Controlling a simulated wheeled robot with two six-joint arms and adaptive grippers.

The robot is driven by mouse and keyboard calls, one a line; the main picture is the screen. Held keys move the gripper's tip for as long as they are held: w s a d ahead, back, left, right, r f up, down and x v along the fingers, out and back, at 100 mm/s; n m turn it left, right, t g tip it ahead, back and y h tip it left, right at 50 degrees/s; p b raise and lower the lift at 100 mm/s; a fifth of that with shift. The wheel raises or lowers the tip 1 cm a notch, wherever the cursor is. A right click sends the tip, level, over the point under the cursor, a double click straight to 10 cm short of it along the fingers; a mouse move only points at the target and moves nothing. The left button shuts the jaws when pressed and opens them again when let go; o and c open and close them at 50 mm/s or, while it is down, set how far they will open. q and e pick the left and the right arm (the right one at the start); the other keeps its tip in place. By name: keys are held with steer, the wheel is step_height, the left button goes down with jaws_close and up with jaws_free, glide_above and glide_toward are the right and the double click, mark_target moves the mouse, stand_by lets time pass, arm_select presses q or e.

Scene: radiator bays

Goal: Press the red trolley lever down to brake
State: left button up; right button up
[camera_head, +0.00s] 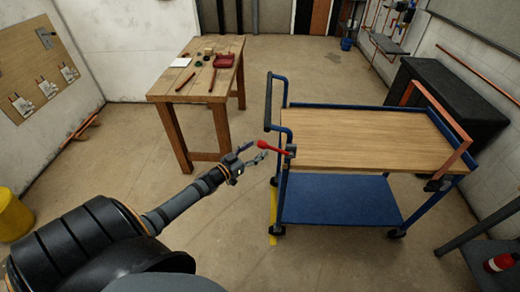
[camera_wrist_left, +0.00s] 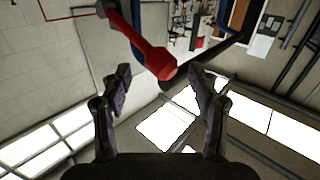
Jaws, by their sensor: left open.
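The red trolley lever (camera_head: 272,148) sticks out to the left from the near left corner post of the blue trolley (camera_head: 340,200). It has a thick rounded red end. My left gripper (camera_head: 256,152) is open and empty, close to the lever's free end in the head view. In the left wrist view, the red lever (camera_wrist_left: 150,50) comes in from the top, and its rounded end lies beyond and between the open fingertips of my left gripper (camera_wrist_left: 160,85). I cannot tell whether they touch. My right gripper does not show.
The trolley has a wooden top (camera_head: 370,135), a blue lower shelf and a blue push handle (camera_head: 268,100). A wooden workbench (camera_head: 195,75) with small tools stands behind my arm. A black chest (camera_head: 440,90) stands behind the trolley. A yellow bin (camera_head: 14,215) is at left.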

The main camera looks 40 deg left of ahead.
mark_target(275, 150)
arm_select(q)
steer(key=shift+w+d, duration=0.15)
steer(key=shift+w, duration=1.2)
jaws_close()
